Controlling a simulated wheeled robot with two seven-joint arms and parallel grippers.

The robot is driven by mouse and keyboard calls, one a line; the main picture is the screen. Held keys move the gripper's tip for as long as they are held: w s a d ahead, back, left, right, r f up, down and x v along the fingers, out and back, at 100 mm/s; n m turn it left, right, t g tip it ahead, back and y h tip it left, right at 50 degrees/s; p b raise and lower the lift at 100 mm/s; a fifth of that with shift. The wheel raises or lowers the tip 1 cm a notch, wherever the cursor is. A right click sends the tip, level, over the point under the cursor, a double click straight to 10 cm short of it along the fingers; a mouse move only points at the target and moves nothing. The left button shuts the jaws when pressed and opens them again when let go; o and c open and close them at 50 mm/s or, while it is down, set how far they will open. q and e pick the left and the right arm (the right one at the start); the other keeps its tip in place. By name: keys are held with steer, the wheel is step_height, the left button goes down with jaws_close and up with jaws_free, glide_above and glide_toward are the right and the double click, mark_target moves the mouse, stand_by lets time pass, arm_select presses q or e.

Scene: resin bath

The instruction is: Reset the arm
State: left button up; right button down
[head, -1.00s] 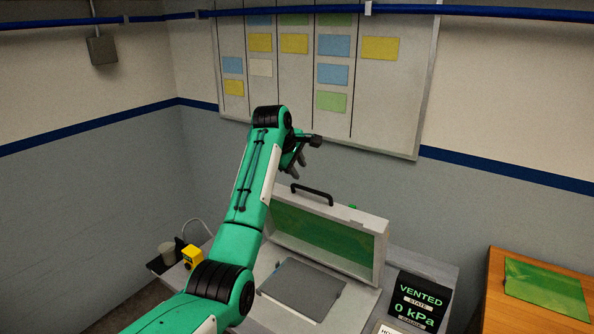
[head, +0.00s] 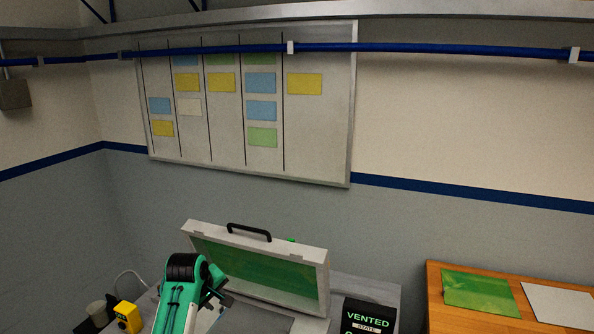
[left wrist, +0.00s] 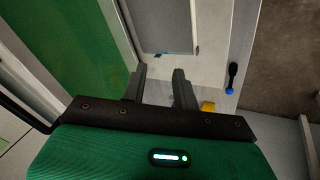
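My left arm comes in low in the head view, and its left gripper (head: 222,290) is in front of the open lid (head: 323,280) of the vacuum chamber. In the left wrist view the two dark fingers of the left gripper (left wrist: 160,80) stand apart with nothing between them, so it is open and empty. The lid has a green window, which fills the left side of the wrist view (left wrist: 75,30). A grey plate (head: 255,321) lies in the chamber. My right gripper is not in view.
A display (head: 367,318) reading "VENTED" stands right of the chamber. A wooden table (head: 440,290) at right bears a green sheet (head: 480,292) and a white sheet (head: 558,303). A board (head: 320,130) hangs behind.

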arm_select(q)
steer(key=s+a+f+m+g+y, duration=0.1)
steer(key=s+f+m, duration=0.45)
steer(key=s, duration=1.05)
steer(key=s+f+m, duration=0.2)
steer(key=s+f, duration=0.6)
steer(key=s, duration=0.7)
steer(key=s+r+m, duration=0.2)
steer(key=s+m, duration=0.2)
steer(key=s, duration=1)
step_height(320, 180, down, 30)
steer(key=g, duration=0.2)
steer(key=s+a+f+g, duration=0.1)
steer(key=s+a+f, duration=0.2)
steer(key=s+f, duration=1.6)
steer(key=shift+s+f, duration=0.2)
steer(key=shift+f, duration=0.7)
steer(key=shift+m, duration=0.25)
